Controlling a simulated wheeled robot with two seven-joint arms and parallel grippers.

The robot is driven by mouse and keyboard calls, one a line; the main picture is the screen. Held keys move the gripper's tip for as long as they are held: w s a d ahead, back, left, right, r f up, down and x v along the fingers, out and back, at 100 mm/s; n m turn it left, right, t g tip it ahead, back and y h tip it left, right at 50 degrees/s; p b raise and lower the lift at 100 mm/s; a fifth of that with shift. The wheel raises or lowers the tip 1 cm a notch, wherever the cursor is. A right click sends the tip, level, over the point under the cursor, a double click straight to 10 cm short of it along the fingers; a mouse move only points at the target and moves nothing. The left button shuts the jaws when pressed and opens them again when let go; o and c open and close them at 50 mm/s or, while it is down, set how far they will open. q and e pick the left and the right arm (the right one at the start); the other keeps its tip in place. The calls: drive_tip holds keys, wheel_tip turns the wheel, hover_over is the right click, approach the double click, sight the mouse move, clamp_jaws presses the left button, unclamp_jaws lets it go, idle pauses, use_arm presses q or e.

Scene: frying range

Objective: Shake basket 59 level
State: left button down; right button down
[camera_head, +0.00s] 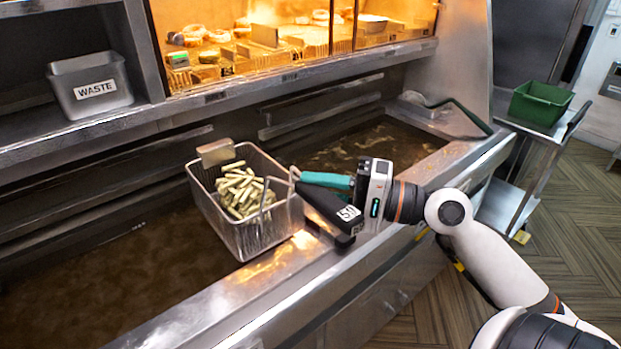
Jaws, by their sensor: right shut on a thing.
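A wire fry basket (254,227) holds several pale green, stick-shaped pieces of food (238,192). It is above the fryer, over the left oil vat and near the front ledge. It looks close to level; I cannot tell whether it touches the ledge. Its teal handle (325,180) points right toward my right gripper (335,195), which is shut on it. A small white label with dark marks shows on the black part by the gripper; I cannot read it surely. The basket's far side is partly hidden by the food. My left gripper is out of view.
Brown oil fills the left vat (110,275) and right vat (375,145). A WASTE bin (91,85) sits on the left shelf. A green bin (541,103) is on a cart at right. A lit food shelf is behind.

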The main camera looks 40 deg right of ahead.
drive_tip(key=w, duration=0.1)
drive_tip(key=w+r, duration=0.1)
drive_tip(key=shift+w+a, duration=0.15)
drive_tip(key=shift+w, duration=0.15)
drive_tip(key=shift+s+f, duration=0.4)
drive_tip(key=shift+s, duration=0.9)
drive_tip(key=w, duration=0.2)
drive_tip(key=shift+w+r, duration=0.3)
drive_tip(key=shift+r, duration=0.1)
drive_tip(key=shift+w+f, duration=0.25)
drive_tip(key=shift+w, duration=0.2)
drive_tip(key=shift+s, duration=0.1)
drive_tip(key=shift+s+r, duration=0.1)
drive_tip(key=shift+s, duration=0.05)
